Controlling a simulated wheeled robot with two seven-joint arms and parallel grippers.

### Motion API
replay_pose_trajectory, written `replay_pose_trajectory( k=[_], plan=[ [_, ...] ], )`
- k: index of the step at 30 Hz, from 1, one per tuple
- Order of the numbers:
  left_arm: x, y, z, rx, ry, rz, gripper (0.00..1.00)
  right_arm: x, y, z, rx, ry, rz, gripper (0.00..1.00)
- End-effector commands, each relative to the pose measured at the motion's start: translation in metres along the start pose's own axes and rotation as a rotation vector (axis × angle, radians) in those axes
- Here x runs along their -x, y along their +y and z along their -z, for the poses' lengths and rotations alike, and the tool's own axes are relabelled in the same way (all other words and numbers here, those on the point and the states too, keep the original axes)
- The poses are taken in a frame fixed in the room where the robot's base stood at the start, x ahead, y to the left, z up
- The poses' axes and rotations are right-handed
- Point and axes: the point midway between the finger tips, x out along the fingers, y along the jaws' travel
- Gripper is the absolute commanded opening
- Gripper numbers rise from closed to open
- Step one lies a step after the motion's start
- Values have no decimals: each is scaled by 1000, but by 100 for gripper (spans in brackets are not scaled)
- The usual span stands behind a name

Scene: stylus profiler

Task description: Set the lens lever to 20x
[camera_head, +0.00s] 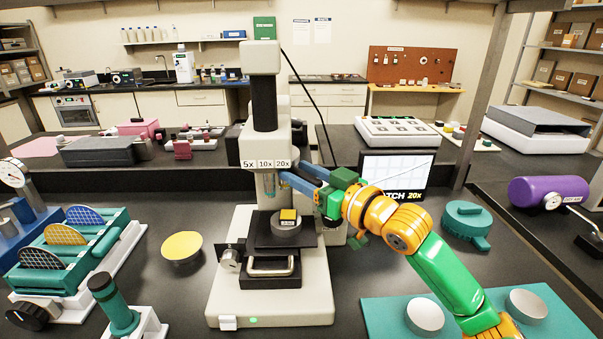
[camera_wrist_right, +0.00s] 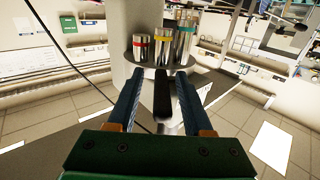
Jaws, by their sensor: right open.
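The stylus profiler (camera_head: 262,87) stands in the middle of the bench, with a label strip (camera_head: 265,163) reading 5x, 10x and 20x on its head. In the wrist view its round turret (camera_wrist_right: 160,72) carries lenses with red, yellow and green bands. A dark lever (camera_wrist_right: 162,98) sticks out from below the turret toward me. My right gripper (camera_head: 287,180) is open at the profiler's head. Its blue fingers lie on either side of the lever; I cannot tell whether they touch it. The head view hides the lever behind the fingers. My left gripper is out of view.
A screen (camera_head: 397,172) behind my right arm shows "20x", its left part covered. A sample (camera_head: 288,217) sits on the stage below the turret. A yellow disc (camera_head: 182,247) and a teal wafer rack (camera_head: 72,245) are left; a teal mat (camera_head: 462,310) is right.

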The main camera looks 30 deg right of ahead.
Motion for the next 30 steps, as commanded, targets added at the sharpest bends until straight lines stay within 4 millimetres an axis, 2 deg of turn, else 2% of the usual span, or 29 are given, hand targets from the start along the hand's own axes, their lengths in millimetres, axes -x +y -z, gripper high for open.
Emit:
replay_pose_trajectory(
  k=[9,21,25,30],
  plan=[
    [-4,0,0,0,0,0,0,4,1,-1,0,1,-2,50],
    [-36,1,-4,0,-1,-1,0,57,1,-4,-2,1,-1,50],
    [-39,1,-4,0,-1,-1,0,67,1,-2,-1,1,0,50],
    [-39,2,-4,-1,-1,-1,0,70,1,-1,0,-1,0,50]
  ],
)
